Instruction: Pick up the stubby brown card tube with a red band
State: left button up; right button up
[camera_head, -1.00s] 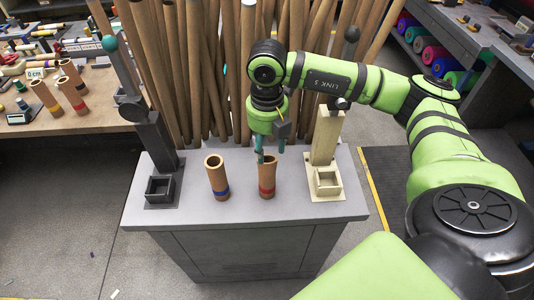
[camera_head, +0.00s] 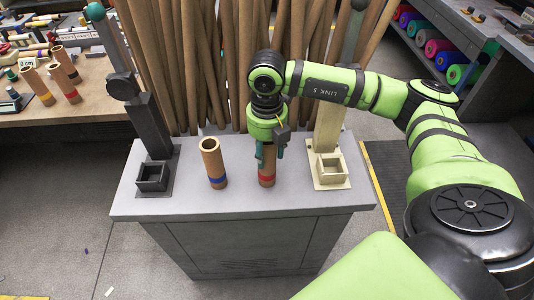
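The stubby brown card tube with a red band (camera_head: 267,179) stands upright on the grey cabinet top. My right gripper (camera_head: 268,164) is above and around its upper part, with teal fingers on the tube's left and right sides. The tube's top rim is hidden by the gripper. I cannot tell whether the fingers press on the tube. A similar tube with a blue band (camera_head: 213,164) stands upright to the left, apart from the gripper. My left gripper is not in view.
A dark stand with a square socket (camera_head: 153,178) is at the left of the cabinet top (camera_head: 240,202), a cream one (camera_head: 328,171) at the right. Tall brown rolls (camera_head: 215,70) stand behind. More banded tubes (camera_head: 65,84) stand on the wooden bench at left.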

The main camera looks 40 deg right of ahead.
jog(key=c, duration=0.7)
jog(key=shift+r, duration=0.15)
jog(key=shift+r+p, duration=0.55)
jog(key=shift+r, duration=0.45)
jog(key=shift+r+p, duration=1.6)
jog(key=shift+r, duration=0.8)
